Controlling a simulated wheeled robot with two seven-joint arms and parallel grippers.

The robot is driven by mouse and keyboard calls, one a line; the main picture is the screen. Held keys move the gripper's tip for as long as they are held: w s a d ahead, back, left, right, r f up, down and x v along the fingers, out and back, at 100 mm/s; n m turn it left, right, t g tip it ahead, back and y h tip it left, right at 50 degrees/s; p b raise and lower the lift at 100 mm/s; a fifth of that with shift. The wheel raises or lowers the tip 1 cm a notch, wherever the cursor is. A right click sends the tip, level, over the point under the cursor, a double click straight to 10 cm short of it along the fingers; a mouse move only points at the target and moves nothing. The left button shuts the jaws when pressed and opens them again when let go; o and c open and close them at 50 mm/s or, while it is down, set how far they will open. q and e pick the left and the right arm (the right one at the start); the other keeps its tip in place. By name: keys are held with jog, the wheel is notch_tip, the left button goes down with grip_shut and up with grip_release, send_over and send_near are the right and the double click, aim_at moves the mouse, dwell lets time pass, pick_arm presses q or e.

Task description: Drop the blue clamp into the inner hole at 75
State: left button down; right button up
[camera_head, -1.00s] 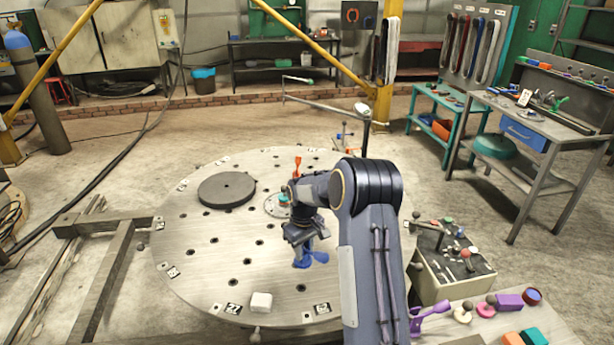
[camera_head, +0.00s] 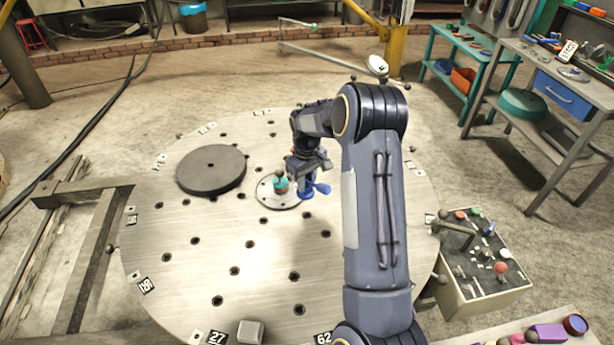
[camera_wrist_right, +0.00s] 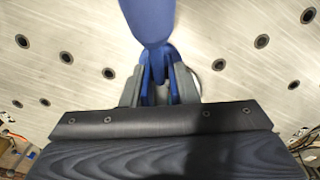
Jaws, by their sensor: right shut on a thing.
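The blue clamp (camera_head: 309,189) is held in my right gripper (camera_head: 306,172), above the round steel table (camera_head: 190,262) near its centre. In the right wrist view the clamp (camera_wrist_right: 148,22) sticks out past the two grey fingers of the gripper (camera_wrist_right: 160,85), which are shut on it. The table has rings of dark holes and number plates on its rim; plates 27 (camera_head: 217,337) and 62 (camera_head: 323,338) can be read at the near edge. I cannot make out a plate reading 75. My right forearm hides part of the table's right side. My left gripper is not in view.
A dark round disc (camera_head: 211,169) lies on the table's left part. A pale block (camera_head: 250,331) is at the near rim. A control box (camera_head: 483,265) stands at the right.

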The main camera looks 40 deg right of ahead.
aim_at(308, 193)
notch_tip(308, 193, down, 6)
jog(key=b, duration=0.3)
jog(key=shift+r, duration=0.2)
jog(key=shift+w+r, duration=0.1)
jog(key=shift+s, duration=0.25)
dwell(0.5)
jog(key=shift+f+b, duration=0.2)
jog(key=shift+b, duration=0.2)
notch_tip(308, 193, down, 4)
jog(key=b, duration=0.3)
jog(key=shift+f, duration=0.15)
dwell(1.0)
jog(key=o, duration=0.7)
